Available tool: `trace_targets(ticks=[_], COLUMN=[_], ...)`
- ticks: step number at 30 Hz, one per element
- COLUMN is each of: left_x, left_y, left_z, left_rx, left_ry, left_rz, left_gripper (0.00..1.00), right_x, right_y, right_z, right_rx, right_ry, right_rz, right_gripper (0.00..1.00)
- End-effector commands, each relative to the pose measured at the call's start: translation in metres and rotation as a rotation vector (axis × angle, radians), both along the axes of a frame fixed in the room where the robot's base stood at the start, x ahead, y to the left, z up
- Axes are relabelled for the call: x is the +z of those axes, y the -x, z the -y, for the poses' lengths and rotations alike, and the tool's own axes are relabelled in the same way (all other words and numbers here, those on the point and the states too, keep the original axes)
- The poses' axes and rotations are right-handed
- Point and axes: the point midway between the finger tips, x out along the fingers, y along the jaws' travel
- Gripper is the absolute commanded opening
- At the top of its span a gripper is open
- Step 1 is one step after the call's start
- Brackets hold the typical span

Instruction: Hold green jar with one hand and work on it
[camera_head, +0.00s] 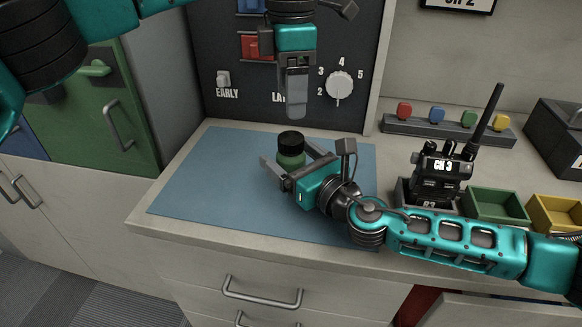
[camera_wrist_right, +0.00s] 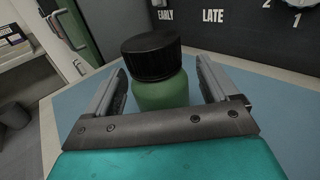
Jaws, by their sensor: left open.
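The green jar (camera_head: 291,160) with a black lid stands upright on the blue mat (camera_head: 200,185). In the right wrist view the jar (camera_wrist_right: 162,92) is between the fingers of my right gripper (camera_wrist_right: 160,80), with a narrow gap showing on each side. My right gripper (camera_head: 293,167) reaches in low from the right, open around the jar. My left gripper (camera_head: 298,100) points down above the jar, open and empty, clear of the lid. Its fingers overlap in the head view, and the jar's lower front is partly hidden by my right gripper.
A dark panel with a white dial (camera_head: 339,85) and switches rises behind the mat. To the right are a CH 3 radio (camera_head: 441,172) in a holder, a green tray (camera_head: 495,207), a yellow tray (camera_head: 555,213) and a rack of coloured knobs (camera_head: 450,128). The mat's left part is clear.

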Motion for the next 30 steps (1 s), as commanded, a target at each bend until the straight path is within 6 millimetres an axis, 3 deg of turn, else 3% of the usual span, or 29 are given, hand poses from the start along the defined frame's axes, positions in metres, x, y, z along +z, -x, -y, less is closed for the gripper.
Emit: trace_targets(ticks=[2,27,30], left_x=[0.0000,0.0000,-0.0001], left_y=[0.0000,0.0000,0.0001], left_z=[0.0000,0.0000,0.0001], left_rx=[0.000,-0.003,-0.037], left_ry=[0.000,0.000,0.000], left_rz=[0.000,0.000,0.000], left_gripper=[0.69,0.69,0.69], right_x=[0.0001,-0.0001,-0.0002], right_y=[0.0002,0.0001,0.0000], right_z=[0.0001,0.0006,0.0006], right_rx=[0.000,-0.001,-0.001], right_ry=[0.000,0.000,0.000], right_rz=[0.000,0.000,0.000], right_gripper=[0.80,0.00,0.00])
